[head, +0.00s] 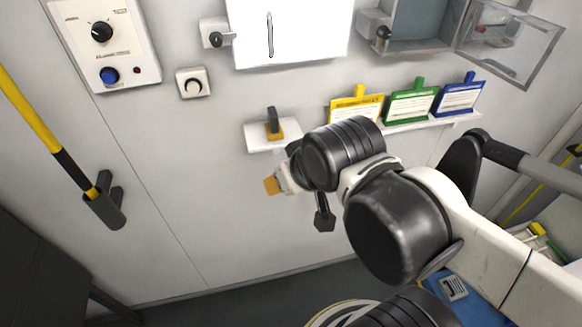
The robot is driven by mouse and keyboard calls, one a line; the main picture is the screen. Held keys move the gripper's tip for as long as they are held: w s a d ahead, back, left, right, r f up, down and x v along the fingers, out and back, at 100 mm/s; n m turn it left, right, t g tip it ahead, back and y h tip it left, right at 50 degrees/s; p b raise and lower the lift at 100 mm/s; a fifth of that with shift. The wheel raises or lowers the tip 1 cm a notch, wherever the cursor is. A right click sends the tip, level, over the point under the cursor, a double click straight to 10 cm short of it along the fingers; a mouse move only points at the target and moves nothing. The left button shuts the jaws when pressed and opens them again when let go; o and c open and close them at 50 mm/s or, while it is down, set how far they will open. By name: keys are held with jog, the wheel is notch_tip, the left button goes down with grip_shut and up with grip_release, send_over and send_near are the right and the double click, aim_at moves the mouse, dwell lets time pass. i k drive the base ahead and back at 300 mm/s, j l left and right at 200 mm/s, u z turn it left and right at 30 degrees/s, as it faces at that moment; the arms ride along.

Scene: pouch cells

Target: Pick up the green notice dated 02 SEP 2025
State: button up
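A green notice (410,105) with a white printed panel and a tab on top stands upright on a white wall ledge, between a yellow notice (356,106) and a blue notice (458,97). Its print is too small to read, so I cannot confirm the date. My gripper (299,199) is below and left of the notices, in front of the wall under a small shelf, and apart from the green notice. My wrist partly hides the gripper, and I cannot tell how its fingers stand or whether they hold anything.
The notice ledge (430,121) runs along the wall. A small shelf (258,137) with a dark and yellow item is left of it. Above are a white panel (300,35) and an open box (418,22) with a clear door (505,45). A yellow pole (36,110) hangs at left.

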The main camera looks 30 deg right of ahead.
aim_at(412, 105)
jog(key=z, duration=1.55)
